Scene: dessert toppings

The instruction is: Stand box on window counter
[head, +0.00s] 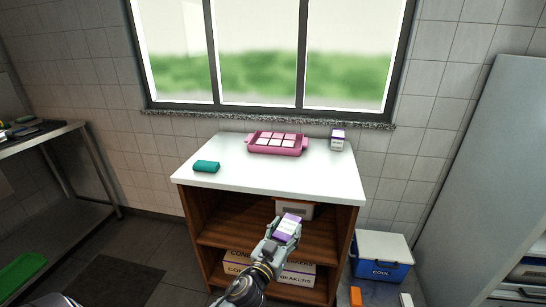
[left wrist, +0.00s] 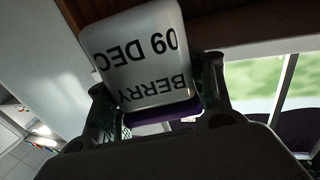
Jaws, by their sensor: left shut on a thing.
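My left gripper (head: 284,231) is shut on a white and purple box (head: 290,220), held in front of the counter's open shelves, below the level of its top. In the left wrist view the box (left wrist: 145,60) sits between the fingers, with "BERRY" and "09 DEC" printed upside down on its white face. The window counter (head: 225,178) has a white top and wooden shelves. A similar white and purple box (head: 337,140) stands upright at the counter's back right. My right gripper is not in view.
A pink tray (head: 276,151) with several light squares lies at the counter's back middle. A teal item (head: 206,167) lies at the left. The front middle and right of the top are clear. Cartons (head: 297,277) fill the lower shelf. A blue cooler (head: 381,268) stands right.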

